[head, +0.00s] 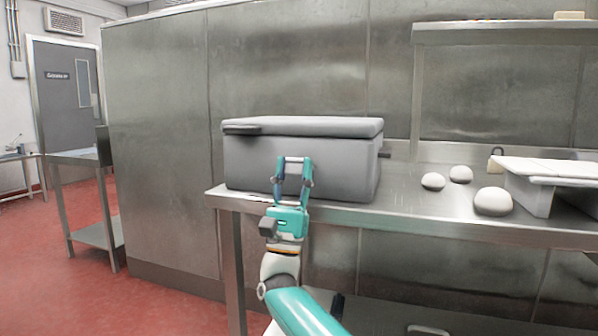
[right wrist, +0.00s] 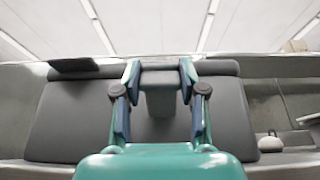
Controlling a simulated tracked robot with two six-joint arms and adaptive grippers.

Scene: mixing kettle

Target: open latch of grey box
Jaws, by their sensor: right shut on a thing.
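The grey box (head: 335,168) stands on the steel table with its lid (head: 320,127) down. In the right wrist view the box front (right wrist: 70,125) fills the middle, with the lid edge above it. My right gripper (head: 294,161) is at the front of the box, just below the lid. In the right wrist view its fingertips (right wrist: 160,74) are shut on a grey latch (right wrist: 160,100) at the middle of the front. The fingers hide the latch's sides. My left gripper is not in view.
A dark tab (head: 242,129) sticks out at the lid's left. White round lumps (head: 492,201) and a white container (head: 535,185) stand on the table (head: 430,210) to the right. A shelf (head: 500,33) hangs above them. A steel wall is behind the box.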

